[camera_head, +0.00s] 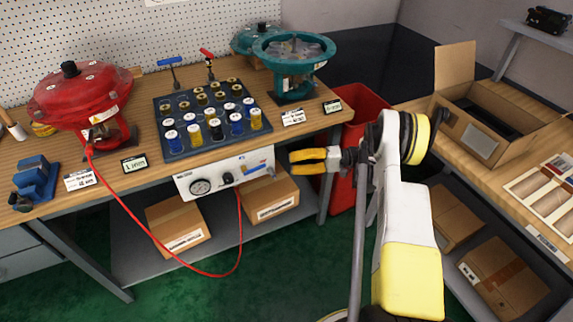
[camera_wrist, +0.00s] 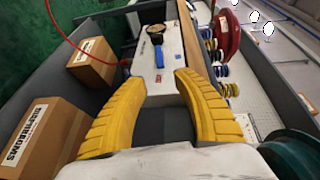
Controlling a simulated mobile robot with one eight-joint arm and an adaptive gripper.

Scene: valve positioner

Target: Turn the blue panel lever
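The blue panel lever (camera_head: 257,169) is on the right part of the front of a white panel box (camera_head: 208,185) under the workbench edge. In the wrist view the blue lever (camera_wrist: 159,58) stands out from the panel, ahead of the fingertips. My gripper (camera_head: 292,162) has yellow fingers and is just right of the panel, pointing left toward it. In the wrist view my gripper (camera_wrist: 160,82) is open, with nothing between its fingers. The lever is beyond the fingertips, apart from them.
A pressure gauge (camera_head: 200,187) and a black knob (camera_head: 228,179) are on the panel, left of the lever. A red hose (camera_head: 148,232) hangs below. Cardboard boxes (camera_head: 177,223) sit on the shelf underneath. A red bin (camera_head: 350,130) stands behind my arm. Several capped cylinders fill a tray (camera_head: 179,113) above.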

